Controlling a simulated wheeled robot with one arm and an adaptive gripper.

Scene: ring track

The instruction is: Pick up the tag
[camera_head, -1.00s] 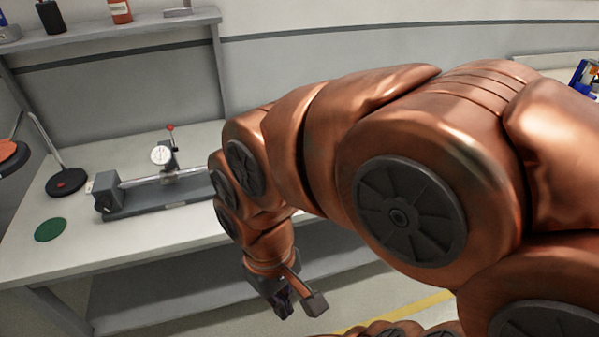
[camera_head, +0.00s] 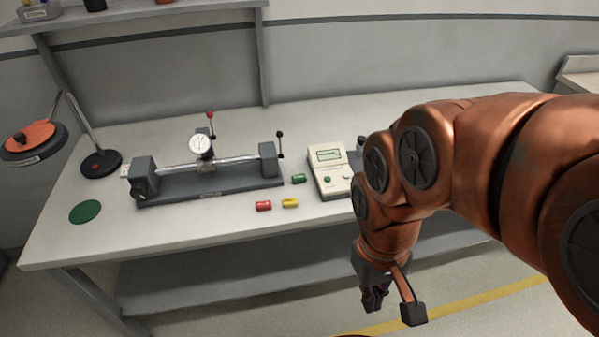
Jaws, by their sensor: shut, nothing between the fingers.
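A small red piece (camera_head: 263,206), a yellow piece (camera_head: 290,203) and a green piece (camera_head: 299,179) lie on the workbench (camera_head: 240,235). A small pale label-like piece (camera_head: 126,171) sits at the left end of the grey gauge fixture (camera_head: 215,188). I cannot tell which of these is the tag. My gripper (camera_head: 373,303) is shut and empty. It points down in front of the bench's front edge, to the right of the coloured pieces and apart from them.
A beige meter (camera_head: 329,171) stands right of the coloured pieces, partly near my arm. A round dial gauge (camera_head: 201,145) is on the fixture. A green disc (camera_head: 85,212) and a lamp (camera_head: 101,163) are at left. A lower shelf (camera_head: 230,279) lies under the bench.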

